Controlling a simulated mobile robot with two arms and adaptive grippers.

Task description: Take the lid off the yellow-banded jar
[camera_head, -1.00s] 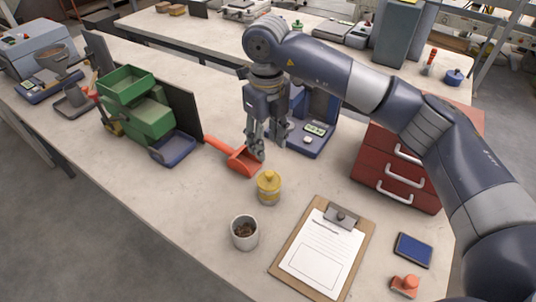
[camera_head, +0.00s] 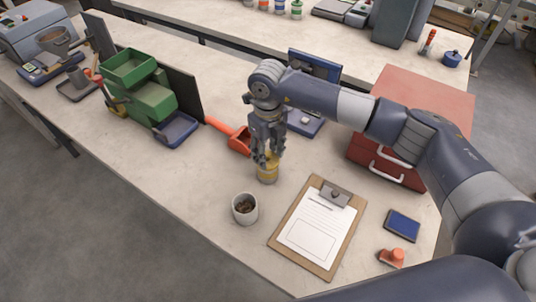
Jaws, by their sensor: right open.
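My left gripper is not in view.
A grey cup with dark contents (camera_head: 245,208) stands just in front of the jar. A red scoop (camera_head: 238,138) lies behind it to the left. A clipboard (camera_head: 317,228) lies to the right. A red drawer unit (camera_head: 420,100) stands behind the clipboard.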

